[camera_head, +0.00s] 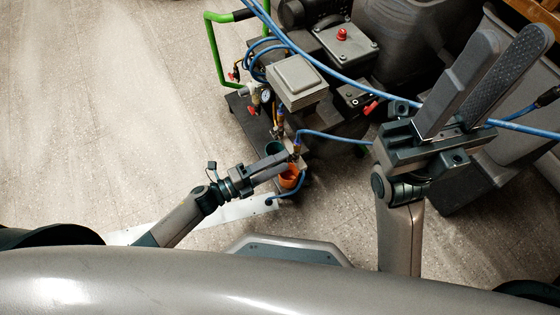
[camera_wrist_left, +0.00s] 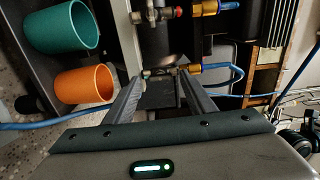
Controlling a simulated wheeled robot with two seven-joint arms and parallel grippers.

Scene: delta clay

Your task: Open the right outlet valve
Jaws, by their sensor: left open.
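The compressor (camera_head: 297,83) stands at upper centre in the head view. Small red valve handles show on its left side, one (camera_head: 252,110) near a round gauge and another (camera_head: 232,76) further up. A brass fitting with a blue hose (camera_wrist_left: 205,8) and a red part (camera_wrist_left: 180,12) show at the top of the left wrist view; a second brass fitting (camera_wrist_left: 194,69) is just past the fingers. I cannot tell for sure which is the right outlet valve. My left gripper (camera_head: 284,161) is open at the front fittings, its fingers (camera_wrist_left: 160,80) apart with nothing clearly between them. My right gripper (camera_head: 510,45) is open and empty, raised at right.
An orange cup (camera_wrist_left: 84,83) and a green cup (camera_wrist_left: 60,27) stand beside my left gripper. Blue hoses (camera_head: 335,137) cross around the fittings. A green bar handle (camera_head: 213,50) rises at the compressor's left. The floor at left is clear.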

